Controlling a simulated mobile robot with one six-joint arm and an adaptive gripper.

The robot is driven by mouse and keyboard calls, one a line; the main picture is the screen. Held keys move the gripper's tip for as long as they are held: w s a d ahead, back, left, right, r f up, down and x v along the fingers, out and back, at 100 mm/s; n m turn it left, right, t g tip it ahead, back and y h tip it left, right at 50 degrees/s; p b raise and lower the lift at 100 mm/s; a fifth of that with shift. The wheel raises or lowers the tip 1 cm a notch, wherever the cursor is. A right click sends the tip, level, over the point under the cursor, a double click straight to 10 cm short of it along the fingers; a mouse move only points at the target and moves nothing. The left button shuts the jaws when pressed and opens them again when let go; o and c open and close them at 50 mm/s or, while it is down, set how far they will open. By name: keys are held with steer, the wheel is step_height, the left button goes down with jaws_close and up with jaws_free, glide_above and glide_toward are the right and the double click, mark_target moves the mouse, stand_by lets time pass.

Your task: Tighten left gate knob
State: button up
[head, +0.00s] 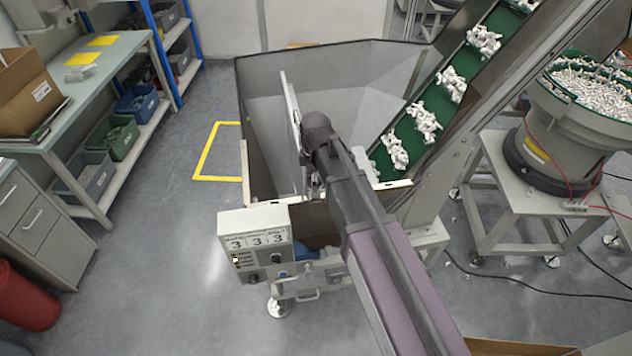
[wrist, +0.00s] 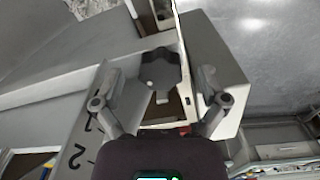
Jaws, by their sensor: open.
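A black lobed knob (wrist: 160,69) shows in the upper middle of the wrist view, beside a grey plate (wrist: 72,108) with black digits. My gripper (wrist: 158,82) is open, with one finger to the left of the knob and one to the right. The knob appears between the fingers or a little beyond them, and I see gaps on both sides. In the head view my arm covers most of the gripper (head: 315,185) and the knob cannot be made out there.
A control box (head: 256,240) is on the hopper's front. A green conveyor (head: 435,95) with white parts rises at right, by a bowl feeder (head: 570,130). A bench (head: 115,62) and blue-posted shelf (head: 183,50) stand left.

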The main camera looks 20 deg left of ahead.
steer(key=shift+f, duration=0.1)
steer(key=shift+c, duration=0.2)
steer(key=c, duration=1.1)
steer(key=shift+m, duration=0.3)
steer(key=m, duration=0.4)
steer(key=shift+s, duration=0.1)
steer(key=m, duration=1.1)
steer(key=shift+s, duration=0.1)
steer(key=m, duration=0.4)
steer(key=shift+a+m, duration=0.1)
steer(key=shift+m, duration=0.2)
